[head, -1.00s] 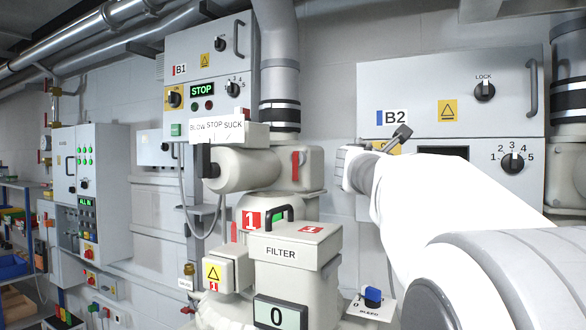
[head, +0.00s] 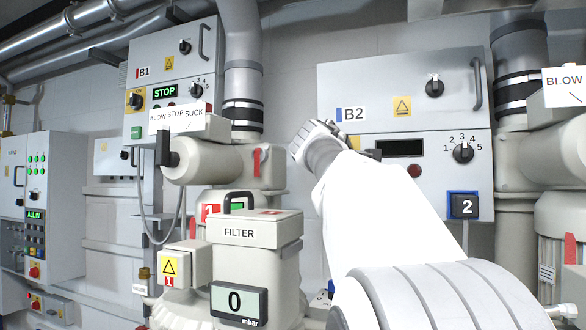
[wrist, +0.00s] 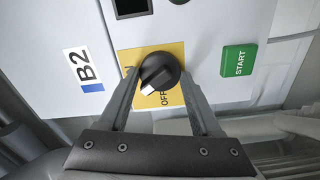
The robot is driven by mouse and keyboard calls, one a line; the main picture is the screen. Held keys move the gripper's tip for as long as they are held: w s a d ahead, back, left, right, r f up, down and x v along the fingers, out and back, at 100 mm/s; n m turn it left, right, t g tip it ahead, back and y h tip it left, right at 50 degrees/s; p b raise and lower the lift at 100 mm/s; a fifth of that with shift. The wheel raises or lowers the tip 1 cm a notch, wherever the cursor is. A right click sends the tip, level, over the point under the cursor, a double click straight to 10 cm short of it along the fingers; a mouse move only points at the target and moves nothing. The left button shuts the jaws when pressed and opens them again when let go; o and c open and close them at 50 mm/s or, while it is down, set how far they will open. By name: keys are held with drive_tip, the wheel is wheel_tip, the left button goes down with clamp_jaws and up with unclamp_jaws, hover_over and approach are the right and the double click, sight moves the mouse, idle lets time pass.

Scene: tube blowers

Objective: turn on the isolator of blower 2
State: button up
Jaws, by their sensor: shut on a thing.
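The blower 2 cabinet (head: 390,75) carries the label B2 (head: 350,114), which also shows in the wrist view (wrist: 83,68). In the wrist view the isolator is a round black knob (wrist: 160,70) with a white mark, on a yellow plate (wrist: 176,99). The mark faces the lower edge, near the word OFF; its exact setting is hard to read. My gripper (wrist: 158,80) has one finger on each side of the knob and is shut on it. In the head view my forearm hides the isolator and most of my gripper.
A green START button (wrist: 238,62) lies right of the knob in the wrist view. The B2 display (head: 399,148) is dark, with a red lamp (head: 414,170) and a numbered selector (head: 463,153) near it. The B1 cabinet (head: 170,60) shows STOP. A filter housing (head: 262,228) stands left of my arm.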

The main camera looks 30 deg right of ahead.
drive_tip(key=m+b, duration=0.3)
drive_tip(key=m, duration=0.3)
drive_tip(key=shift+m, duration=0.4)
idle(0.3)
drive_tip(key=o, duration=1.4)
drive_tip(key=shift+c, duration=0.2)
drive_tip(key=b+v, duration=0.5)
drive_tip(key=v, duration=1.2)
drive_tip(key=shift+a, duration=0.2)
drive_tip(key=shift+s, duration=0.15)
